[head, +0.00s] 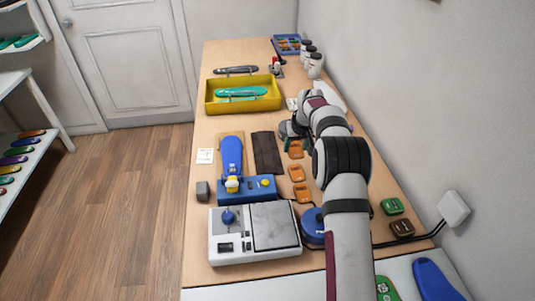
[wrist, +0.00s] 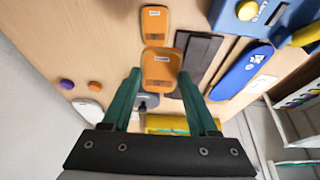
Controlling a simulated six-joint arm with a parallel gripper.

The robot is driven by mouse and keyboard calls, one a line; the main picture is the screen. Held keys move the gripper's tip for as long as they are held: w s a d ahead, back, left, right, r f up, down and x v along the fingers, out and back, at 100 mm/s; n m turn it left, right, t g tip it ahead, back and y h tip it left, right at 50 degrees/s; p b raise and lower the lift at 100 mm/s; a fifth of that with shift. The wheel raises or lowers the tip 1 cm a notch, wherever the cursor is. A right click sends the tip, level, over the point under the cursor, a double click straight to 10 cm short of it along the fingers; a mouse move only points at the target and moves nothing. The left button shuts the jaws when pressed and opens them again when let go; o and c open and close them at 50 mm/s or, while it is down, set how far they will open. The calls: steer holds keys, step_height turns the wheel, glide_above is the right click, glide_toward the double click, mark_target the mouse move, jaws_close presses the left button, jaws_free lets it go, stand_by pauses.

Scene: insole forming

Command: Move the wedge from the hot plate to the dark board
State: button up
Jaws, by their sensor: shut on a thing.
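An orange wedge (wrist: 161,69) with a pale label sits between the green fingertips of my gripper (wrist: 160,76). In the head view this wedge (head: 295,153) is just right of the dark board, and my gripper (head: 294,144) is over it, partly hidden by my arm. I cannot tell whether the wedge touches the table. The dark board (head: 267,153) lies flat and bare; it shows in the wrist view (wrist: 197,58) right of the wedge. The hot plate (head: 273,226), a grey square on a white unit, looks bare.
Two more orange wedges (head: 297,173) (head: 302,193) lie in a row nearer the hot plate. A blue insole (head: 231,152) lies left of the board, beside a blue press (head: 262,188). A yellow tray (head: 270,103) with a green insole stands beyond. A wall runs along the right.

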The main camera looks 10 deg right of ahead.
glide_above(269, 164)
steer(key=s, duration=0.1)
steer(key=f, duration=0.5)
steer(key=shift+s+d+f, duration=0.1)
steer(key=shift+s, duration=0.1)
steer(key=shift+w+f, duration=0.1)
steer(key=shift+f, duration=1.95)
steer(key=shift+f, duration=0.1)
steer(key=o, duration=1.3)
